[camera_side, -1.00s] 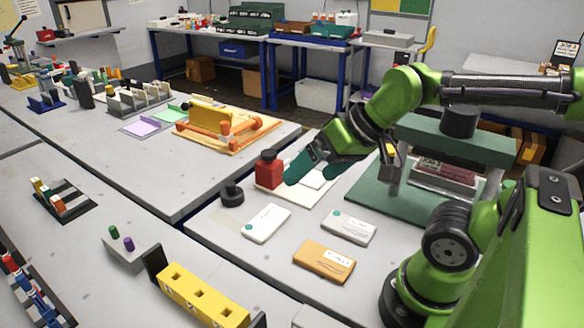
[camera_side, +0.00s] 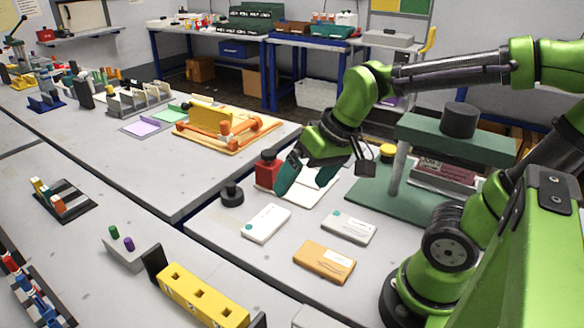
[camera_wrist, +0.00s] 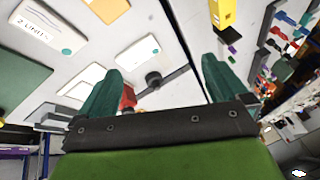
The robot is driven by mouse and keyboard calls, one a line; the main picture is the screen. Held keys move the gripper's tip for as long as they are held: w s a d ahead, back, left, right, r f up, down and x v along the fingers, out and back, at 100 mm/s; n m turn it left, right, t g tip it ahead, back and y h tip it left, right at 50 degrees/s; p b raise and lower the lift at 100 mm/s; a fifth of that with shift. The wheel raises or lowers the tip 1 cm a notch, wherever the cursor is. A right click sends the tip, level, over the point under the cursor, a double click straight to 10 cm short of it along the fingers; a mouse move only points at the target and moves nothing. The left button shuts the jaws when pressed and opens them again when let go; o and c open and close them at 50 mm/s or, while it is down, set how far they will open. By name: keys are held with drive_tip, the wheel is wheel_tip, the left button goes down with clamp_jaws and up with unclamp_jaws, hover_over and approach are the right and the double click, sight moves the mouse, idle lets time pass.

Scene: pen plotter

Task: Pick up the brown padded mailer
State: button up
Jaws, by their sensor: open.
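The brown padded mailer (camera_side: 325,262) lies flat on the grey table near the front, in the side view. Part of it shows at the top edge of the wrist view (camera_wrist: 107,8). My gripper (camera_side: 298,182) is above the table, behind and above the mailer, pointing down and to the left. Its two teal fingers are spread and empty; they also show apart in the wrist view (camera_wrist: 162,66). The gripper is clear of the mailer and does not touch it.
Two white mailers (camera_side: 266,223) (camera_side: 349,226) lie close behind the brown one. A black round knob (camera_side: 232,194) and a red block (camera_side: 268,170) stand near the gripper. A green press (camera_side: 455,135) stands at right; a yellow block (camera_side: 203,297) is at front left.

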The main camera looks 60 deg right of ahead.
drive_tip(key=w+d+f+n+g+h, duration=0.1)
drive_tip(key=w+d+f+n+g, duration=0.2)
drive_tip(key=w+f+g, duration=0.35)
drive_tip(key=n+g, duration=0.1)
drive_tip(key=g, duration=0.2)
approach(323, 258)
drive_tip(key=f, duration=0.2)
drive_tip(key=shift+s+a+f+h, duration=0.1)
drive_tip(key=shift+s+f+h, duration=0.2)
drive_tip(key=shift+f, duration=0.1)
drive_tip(key=shift+s+x, duration=0.15)
drive_tip(key=shift+x, duration=1.25)
drive_tip(key=shift+s+x, duration=0.15)
drive_tip(key=shift+x, duration=1.2)
drive_tip(key=shift+a+r, duration=0.15)
